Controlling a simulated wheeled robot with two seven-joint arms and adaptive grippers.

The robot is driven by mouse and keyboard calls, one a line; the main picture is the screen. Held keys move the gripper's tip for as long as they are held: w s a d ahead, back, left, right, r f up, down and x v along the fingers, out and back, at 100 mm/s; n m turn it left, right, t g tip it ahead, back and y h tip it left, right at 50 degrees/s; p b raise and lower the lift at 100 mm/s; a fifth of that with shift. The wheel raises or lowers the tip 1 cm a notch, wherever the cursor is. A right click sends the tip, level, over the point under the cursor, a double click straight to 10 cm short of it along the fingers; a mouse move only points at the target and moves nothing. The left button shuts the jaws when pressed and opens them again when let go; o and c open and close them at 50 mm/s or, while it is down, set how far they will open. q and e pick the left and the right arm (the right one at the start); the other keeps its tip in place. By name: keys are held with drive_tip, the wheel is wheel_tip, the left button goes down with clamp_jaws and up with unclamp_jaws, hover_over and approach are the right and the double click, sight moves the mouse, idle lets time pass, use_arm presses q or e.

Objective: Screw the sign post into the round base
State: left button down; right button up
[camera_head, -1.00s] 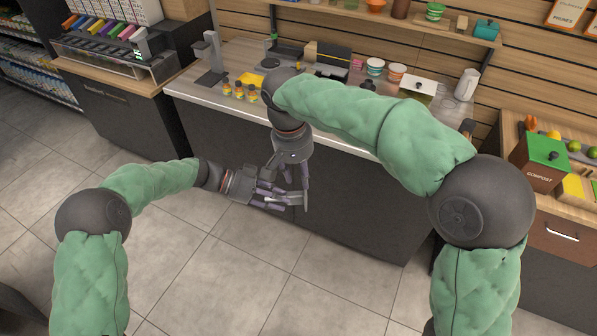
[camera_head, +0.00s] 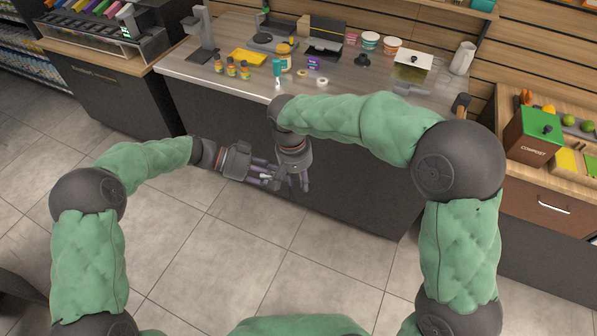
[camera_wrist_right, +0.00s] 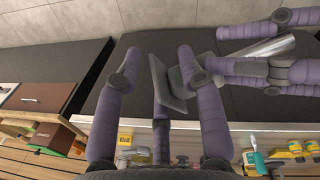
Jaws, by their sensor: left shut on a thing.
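My left gripper (camera_head: 268,176) is shut on a pale grey metal post (camera_wrist_right: 268,47), in front of the counter. In the right wrist view the left gripper's purple fingers (camera_wrist_right: 262,70) lie along the post. At the post's inner end are flat grey plates (camera_wrist_right: 166,88), between the fingers of my right gripper (camera_wrist_right: 160,75). The right gripper also shows in the head view (camera_head: 296,182), close beside the left one. Its fingers are spread, with a gap between the left finger and the plates. I cannot tell which plate is the round base, or whether post and base are joined.
The counter (camera_head: 350,95) behind the hands carries small bottles (camera_head: 232,70), a yellow tray (camera_head: 246,57), tubs (camera_head: 371,41) and a white pitcher (camera_head: 462,58). A compost bin (camera_head: 535,135) stands at the right. The floor (camera_head: 220,260) below the hands is clear.

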clamp_jaws()
use_arm(q)
drive_tip(key=shift+d, duration=0.1)
use_arm(e)
drive_tip(key=shift+a, duration=0.1)
use_arm(q)
drive_tip(key=c, duration=0.9)
unclamp_jaws()
drive_tip(key=shift+s, duration=0.1)
drive_tip(key=shift+o, duration=0.7)
